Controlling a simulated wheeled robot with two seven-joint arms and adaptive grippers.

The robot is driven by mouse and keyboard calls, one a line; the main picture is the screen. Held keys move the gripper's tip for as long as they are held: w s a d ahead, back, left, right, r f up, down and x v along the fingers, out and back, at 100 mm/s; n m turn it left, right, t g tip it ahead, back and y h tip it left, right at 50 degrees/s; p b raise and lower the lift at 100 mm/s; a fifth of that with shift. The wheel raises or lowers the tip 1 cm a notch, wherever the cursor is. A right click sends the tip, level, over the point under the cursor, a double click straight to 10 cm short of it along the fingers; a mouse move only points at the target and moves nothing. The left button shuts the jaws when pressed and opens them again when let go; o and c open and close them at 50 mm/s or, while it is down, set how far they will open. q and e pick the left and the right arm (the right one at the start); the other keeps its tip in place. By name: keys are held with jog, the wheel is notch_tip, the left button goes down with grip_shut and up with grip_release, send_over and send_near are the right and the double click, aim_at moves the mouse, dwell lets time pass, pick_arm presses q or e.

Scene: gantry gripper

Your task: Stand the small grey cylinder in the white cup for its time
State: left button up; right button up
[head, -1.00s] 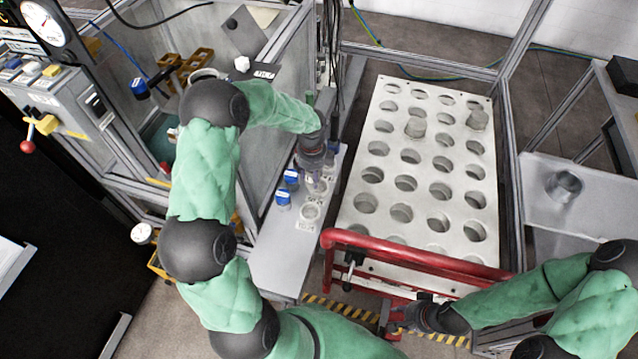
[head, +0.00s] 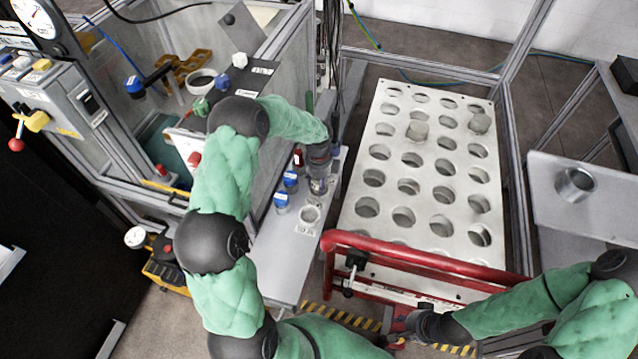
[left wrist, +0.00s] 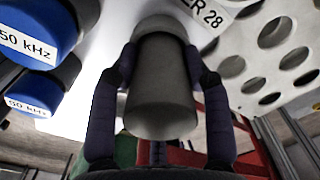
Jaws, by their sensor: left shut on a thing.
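My left gripper (head: 318,163) points down over the narrow white shelf. In the left wrist view its two fingers (left wrist: 162,65) are shut on the small grey cylinder (left wrist: 160,95). The cylinder's lower part (head: 318,187) shows below the gripper in the head view. A pale round rim (left wrist: 160,24) shows behind its far end; whether the cylinder is inside it or above it I cannot tell. A white ring-shaped cup (head: 309,215) stands empty nearer on the shelf. My right gripper (head: 397,327) is beside the red rail; its fingers are too unclear to judge.
Blue-capped pieces (head: 281,202) stand on the shelf (head: 277,262) left of the gripper. A metal cup (head: 575,184) stands far right.

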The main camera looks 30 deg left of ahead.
pick_arm(q)
jog(key=o, duration=1.1)
jog(key=shift+f, duration=0.1)
notch_tip(320, 180, up, 11)
jog(key=p, duration=0.4)
jog(key=shift+r+p, duration=0.35)
jog(key=shift+r, duration=0.3)
